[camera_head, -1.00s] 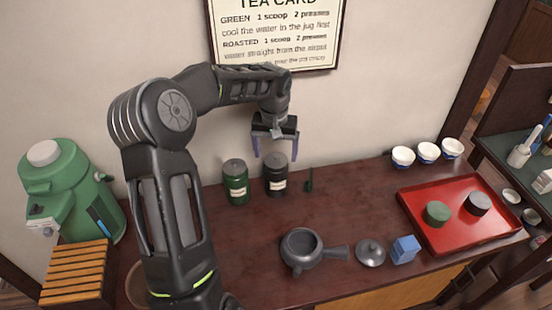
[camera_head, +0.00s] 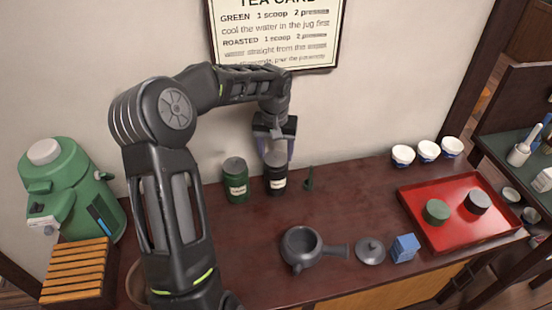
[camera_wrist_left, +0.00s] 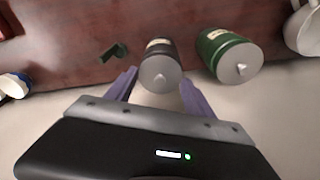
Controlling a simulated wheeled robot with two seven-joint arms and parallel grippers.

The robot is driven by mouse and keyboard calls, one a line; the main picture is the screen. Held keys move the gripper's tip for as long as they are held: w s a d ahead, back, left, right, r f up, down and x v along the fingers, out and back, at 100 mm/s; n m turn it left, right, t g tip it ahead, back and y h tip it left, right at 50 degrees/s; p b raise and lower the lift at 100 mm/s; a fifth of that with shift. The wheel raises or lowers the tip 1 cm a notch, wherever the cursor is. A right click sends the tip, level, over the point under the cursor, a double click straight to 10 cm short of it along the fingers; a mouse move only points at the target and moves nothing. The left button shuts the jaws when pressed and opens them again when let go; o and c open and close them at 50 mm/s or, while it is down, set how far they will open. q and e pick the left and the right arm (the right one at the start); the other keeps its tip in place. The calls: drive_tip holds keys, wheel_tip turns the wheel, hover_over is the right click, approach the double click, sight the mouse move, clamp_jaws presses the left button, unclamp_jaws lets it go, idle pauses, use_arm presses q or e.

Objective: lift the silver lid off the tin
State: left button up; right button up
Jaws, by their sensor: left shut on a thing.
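A black tin (camera_head: 276,184) with a pale label stands on the dark wooden counter near the wall. Its silver lid (camera_head: 277,158) sits on top; the lid and its small knob show in the left wrist view (camera_wrist_left: 160,74). My left gripper (camera_head: 276,158) points down over the tin, shut on the lid with one finger on each side. In the left wrist view the fingers (camera_wrist_left: 160,90) flank the lid. No gap between lid and tin shows. My right gripper is not in view.
A green tin (camera_head: 236,186) with its own silver lid stands close left of the black tin. A green scoop (camera_head: 309,180) is close right. A grey teapot (camera_head: 299,246), pot lid (camera_head: 370,251) and blue box (camera_head: 404,248) are in front. A red tray (camera_head: 462,236) is at right.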

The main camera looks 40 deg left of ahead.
sight(276, 155)
use_arm(q)
drive_tip(key=shift+s+f, duration=0.1)
clamp_jaws()
idle(0.3)
wheel_tip(276, 155, up, 10)
drive_tip(key=shift+b, duration=0.35)
idle(0.7)
